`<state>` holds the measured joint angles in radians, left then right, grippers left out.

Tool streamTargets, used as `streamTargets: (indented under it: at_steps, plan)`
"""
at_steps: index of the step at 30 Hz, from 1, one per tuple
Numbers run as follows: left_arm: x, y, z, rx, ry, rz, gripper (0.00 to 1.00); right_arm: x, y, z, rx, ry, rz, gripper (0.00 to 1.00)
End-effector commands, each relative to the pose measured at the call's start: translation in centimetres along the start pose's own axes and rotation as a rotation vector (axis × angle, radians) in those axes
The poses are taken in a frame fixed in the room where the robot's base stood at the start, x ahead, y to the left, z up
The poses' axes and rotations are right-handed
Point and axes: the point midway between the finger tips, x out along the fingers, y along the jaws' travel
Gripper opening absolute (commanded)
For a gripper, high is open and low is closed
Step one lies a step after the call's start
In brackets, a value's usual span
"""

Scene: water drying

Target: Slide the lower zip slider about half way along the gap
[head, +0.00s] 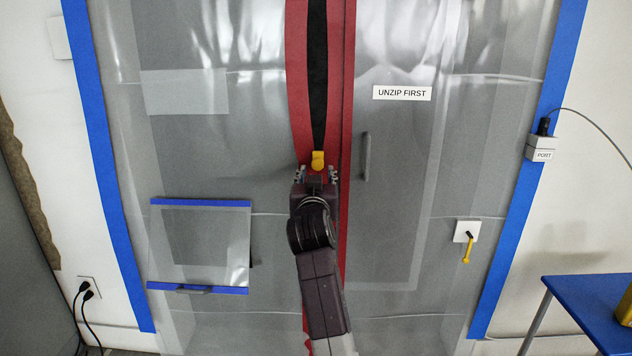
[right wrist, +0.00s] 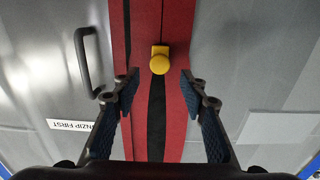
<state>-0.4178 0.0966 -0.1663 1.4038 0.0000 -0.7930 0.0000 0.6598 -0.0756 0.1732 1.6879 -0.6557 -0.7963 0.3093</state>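A yellow zip slider (head: 318,160) sits on the red zip strip (head: 297,70) in the middle of the plastic sheet. It also shows in the right wrist view (right wrist: 160,60). Above it in the head view, a black gap (head: 317,70) runs up between the red edges. My right gripper (head: 318,175) is just below the slider in the head view. In the right wrist view its two fingers (right wrist: 159,82) are spread apart, one on each side of the strip. The slider shows between and just beyond the fingertips, with no visible contact. My left gripper is out of view.
A grey handle (head: 366,156) is on the sheet right of the strip, below an "UNZIP FIRST" label (head: 402,93). A blue-edged flap (head: 200,204) is at lower left. A white port box (head: 541,148) and a blue table (head: 590,310) are at right.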

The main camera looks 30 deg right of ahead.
Motion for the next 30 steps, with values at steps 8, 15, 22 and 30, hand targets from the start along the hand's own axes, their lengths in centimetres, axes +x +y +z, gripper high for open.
streamTargets:
  at_steps: [8,15,22,30]
  plan:
    - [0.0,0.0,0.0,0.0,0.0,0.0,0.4,-3.9,0.0,0.1,0.0,0.0,-0.001,0.4]
    - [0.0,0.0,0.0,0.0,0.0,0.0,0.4,-4.6,0.0,0.0,0.001,0.0,-0.001,0.4]
    - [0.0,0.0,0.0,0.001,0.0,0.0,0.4,-4.6,0.0,0.0,0.001,0.0,0.0,0.4]
    - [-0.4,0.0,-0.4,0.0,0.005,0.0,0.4,-4.9,0.1,1.3,-0.01,-0.021,-0.005,0.4]
